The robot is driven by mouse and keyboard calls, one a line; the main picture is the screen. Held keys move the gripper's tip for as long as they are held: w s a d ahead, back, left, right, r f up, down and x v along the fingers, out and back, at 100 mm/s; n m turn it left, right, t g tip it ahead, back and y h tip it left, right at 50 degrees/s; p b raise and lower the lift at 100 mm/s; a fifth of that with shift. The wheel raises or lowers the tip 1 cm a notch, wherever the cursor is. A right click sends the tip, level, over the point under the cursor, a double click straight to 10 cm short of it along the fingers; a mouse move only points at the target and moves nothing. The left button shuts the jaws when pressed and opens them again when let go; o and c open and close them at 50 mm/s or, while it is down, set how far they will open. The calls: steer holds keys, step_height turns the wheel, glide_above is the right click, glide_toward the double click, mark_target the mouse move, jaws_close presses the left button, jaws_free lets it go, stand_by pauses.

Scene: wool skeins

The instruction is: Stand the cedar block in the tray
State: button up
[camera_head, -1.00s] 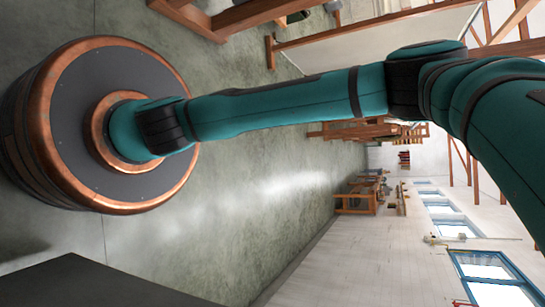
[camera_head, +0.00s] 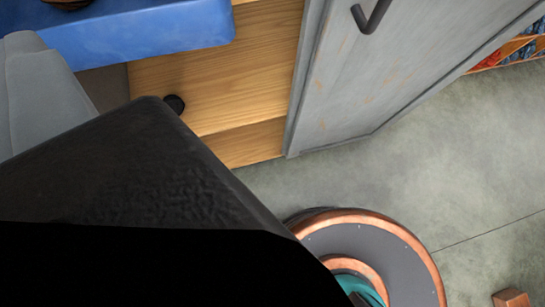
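I cannot make out my gripper's fingers in this view. A large black shape (camera_head: 150,185) fills the lower left, very close to the camera, and hides much of the scene; I cannot tell what it is. No cedar block can be identified for sure. A small brown wooden piece (camera_head: 512,298) shows at the bottom right edge over the floor, cut off by the frame. A blue slab-like thing (camera_head: 150,32) lies at the upper left on a wooden surface; I cannot tell whether it is the tray.
The light wooden surface (camera_head: 225,85) has a small black round part (camera_head: 174,104). A grey panel (camera_head: 385,75) with a dark handle (camera_head: 372,16) stands right of it. A grey rounded thing (camera_head: 40,95) is at the left. Shelves with coloured wool (camera_head: 490,62) are top right. Open floor (camera_head: 440,170) lies below.

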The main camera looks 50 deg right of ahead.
steer(key=s+a+n+t, duration=0.1)
steer(key=s+n+t, duration=0.2)
steer(key=s, duration=0.3)
steer(key=shift+s+a+n+y, duration=0.25)
steer(key=shift+a+n+y, duration=0.15)
steer(key=shift+n, duration=0.4)
